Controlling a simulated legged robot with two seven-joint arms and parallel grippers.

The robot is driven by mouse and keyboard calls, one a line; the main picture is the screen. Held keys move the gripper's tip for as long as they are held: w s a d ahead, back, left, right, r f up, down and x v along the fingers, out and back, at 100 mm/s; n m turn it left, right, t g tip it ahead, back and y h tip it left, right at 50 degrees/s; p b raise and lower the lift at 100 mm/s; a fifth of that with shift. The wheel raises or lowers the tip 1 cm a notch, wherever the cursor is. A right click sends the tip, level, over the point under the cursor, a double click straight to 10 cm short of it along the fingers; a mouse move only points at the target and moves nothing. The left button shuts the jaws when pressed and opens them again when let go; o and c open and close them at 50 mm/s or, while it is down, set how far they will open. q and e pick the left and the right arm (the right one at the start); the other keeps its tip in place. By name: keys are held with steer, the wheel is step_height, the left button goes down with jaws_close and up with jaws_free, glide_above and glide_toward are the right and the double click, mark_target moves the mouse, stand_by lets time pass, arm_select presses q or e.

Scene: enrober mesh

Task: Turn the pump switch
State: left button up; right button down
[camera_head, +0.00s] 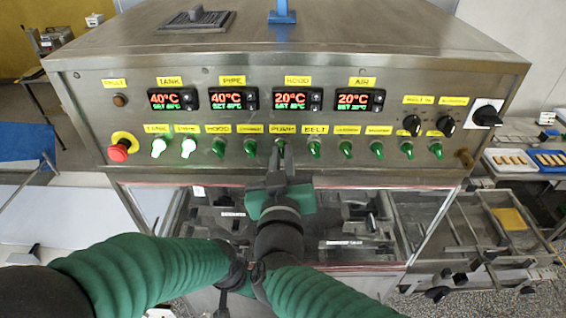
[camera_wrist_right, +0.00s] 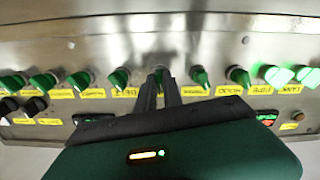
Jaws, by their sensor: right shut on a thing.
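The pump switch (camera_head: 281,146) is a green knob under the yellow PUMP label (camera_head: 284,129) on the steel front panel (camera_head: 460,125). My right gripper (camera_head: 279,160) reaches up to it from below, its dark fingers shut on the knob. In the right wrist view, where the panel appears upside down, the fingertips (camera_wrist_right: 162,84) meet the pump switch (camera_wrist_right: 160,73) and hide most of it. The knob looks unlit; its exact angle is hard to tell. A green-sleeved arm enters from the left, but I see no left gripper fingers.
The tank and pipe switches (camera_head: 158,147) glow bright green. Unlit green knobs flank the pump switch closely, with the belt switch (camera_head: 314,149) to its right. A red emergency button (camera_head: 119,150) is at the left. Temperature displays (camera_head: 290,99) sit above. Machine parts lie below the panel.

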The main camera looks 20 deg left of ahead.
steer(key=shift+w+d+r+m+b, duration=0.1)
steer(key=shift+r+m+b, duration=0.1)
steer(key=shift+m+b, duration=1.6)
steer(key=shift+r+m+b, duration=0.2)
steer(key=shift+m+b, duration=0.95)
steer(key=shift+m, duration=1.25)
steer(key=c, duration=1.6)
jaws_free()
steer(key=shift+o, duration=0.6)
steer(key=shift+f, duration=0.25)
steer(key=p+v, duration=0.2)
steer(key=v, duration=1.4)
steer(key=shift+s, duration=0.25)
